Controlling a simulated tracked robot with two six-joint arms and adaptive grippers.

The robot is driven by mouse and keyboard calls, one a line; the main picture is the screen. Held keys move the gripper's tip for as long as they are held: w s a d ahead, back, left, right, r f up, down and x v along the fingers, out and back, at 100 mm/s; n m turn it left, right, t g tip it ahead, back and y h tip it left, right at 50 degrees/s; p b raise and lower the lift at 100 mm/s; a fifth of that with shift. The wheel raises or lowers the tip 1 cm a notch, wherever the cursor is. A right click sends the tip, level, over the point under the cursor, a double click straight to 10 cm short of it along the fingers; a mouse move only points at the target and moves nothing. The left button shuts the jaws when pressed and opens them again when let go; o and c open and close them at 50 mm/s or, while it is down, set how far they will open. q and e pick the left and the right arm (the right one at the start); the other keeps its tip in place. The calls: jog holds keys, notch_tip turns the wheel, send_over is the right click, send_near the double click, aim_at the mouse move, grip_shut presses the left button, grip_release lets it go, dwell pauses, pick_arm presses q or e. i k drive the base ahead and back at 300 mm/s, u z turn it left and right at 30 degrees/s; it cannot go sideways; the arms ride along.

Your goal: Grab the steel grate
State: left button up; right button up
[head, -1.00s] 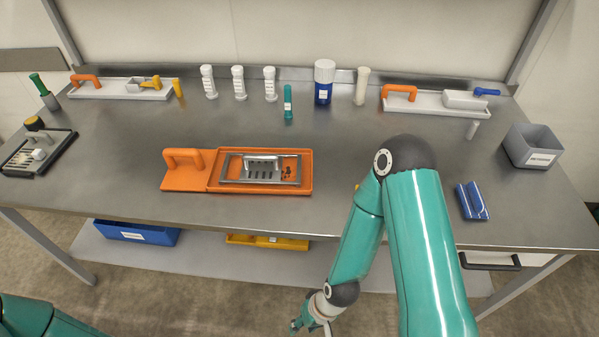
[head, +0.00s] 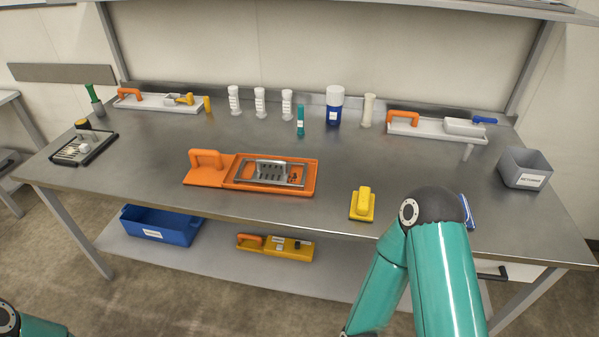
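The steel grate (head: 273,172) lies in an orange tray (head: 313,180) near the front middle of the steel table. It has a raised handle-like bar across it, and a few dark bits show at its right end in the tray. The tray has an orange handle (head: 206,158) on its left part. My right arm stands in front of the table at the right, bent downward, and its gripper is out of the frame. Only a bit of my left arm shows at the bottom left corner, and its gripper is not in view. Nothing touches the grate.
A yellow block (head: 362,204) stands right of the tray. White bottles (head: 260,103), a teal tube (head: 300,121) and a blue jar (head: 334,108) line the back. A grey bin (head: 524,169) stands at the right. A blue bin (head: 161,226) and a yellow tray (head: 275,247) are on the lower shelf.

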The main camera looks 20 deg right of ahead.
aim_at(268, 171)
jog(key=u, duration=0.15)
jog(key=i, duration=0.95)
jog(key=z, duration=0.2)
jog(key=k, duration=0.9)
jog(key=u, duration=0.2)
jog(key=i, duration=0.6)
